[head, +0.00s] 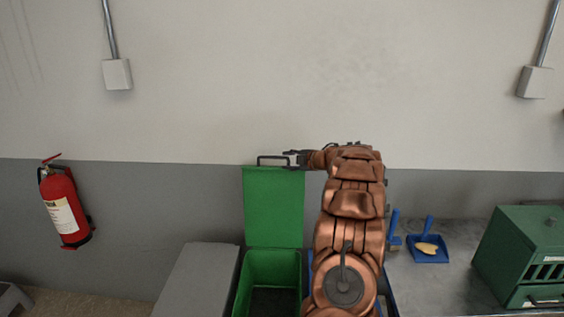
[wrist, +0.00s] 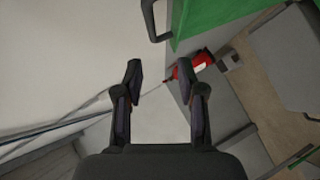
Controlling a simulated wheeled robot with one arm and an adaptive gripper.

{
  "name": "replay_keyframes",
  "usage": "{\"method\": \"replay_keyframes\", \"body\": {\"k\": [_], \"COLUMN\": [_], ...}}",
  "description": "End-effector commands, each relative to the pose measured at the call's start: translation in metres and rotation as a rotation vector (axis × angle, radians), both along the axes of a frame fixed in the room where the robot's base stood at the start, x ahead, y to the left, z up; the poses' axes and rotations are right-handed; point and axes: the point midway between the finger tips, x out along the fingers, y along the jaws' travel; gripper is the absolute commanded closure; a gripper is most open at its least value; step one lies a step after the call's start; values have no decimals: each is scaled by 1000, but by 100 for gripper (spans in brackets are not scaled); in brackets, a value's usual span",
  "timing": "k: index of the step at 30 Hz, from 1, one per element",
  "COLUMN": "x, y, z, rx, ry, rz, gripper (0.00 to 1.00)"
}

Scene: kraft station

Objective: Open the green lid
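The green lid (head: 273,207) stands upright behind the open green bin (head: 270,265) in the head view. Its dark handle (head: 272,158) is at the top edge. My gripper (head: 290,160) is beside the right end of the handle, pointing left; the head view does not settle whether they touch. In the wrist view my gripper (wrist: 168,88) has its fingers apart with nothing between them. The handle (wrist: 150,22) and a corner of the green lid (wrist: 215,18) show there at the top, beyond the fingertips.
A grey box top (head: 197,278) is left of the bin. A red extinguisher (head: 64,207) hangs on the left wall. A blue dustpan (head: 428,248) with a brush and a green cabinet (head: 525,250) stand on the grey counter (head: 425,285) at right. The wall is close behind the lid.

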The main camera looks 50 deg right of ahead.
Motion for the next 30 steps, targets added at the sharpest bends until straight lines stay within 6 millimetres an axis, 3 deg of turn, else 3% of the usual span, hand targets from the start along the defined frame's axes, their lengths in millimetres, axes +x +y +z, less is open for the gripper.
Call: {"method": "replay_keyframes", "body": {"k": [9, 30], "x": [-26, -24], "y": [3, 4], "z": [9, 11], "rx": [2, 0], "ry": [0, -2], "rz": [-1, -3], "gripper": [61, 61]}}
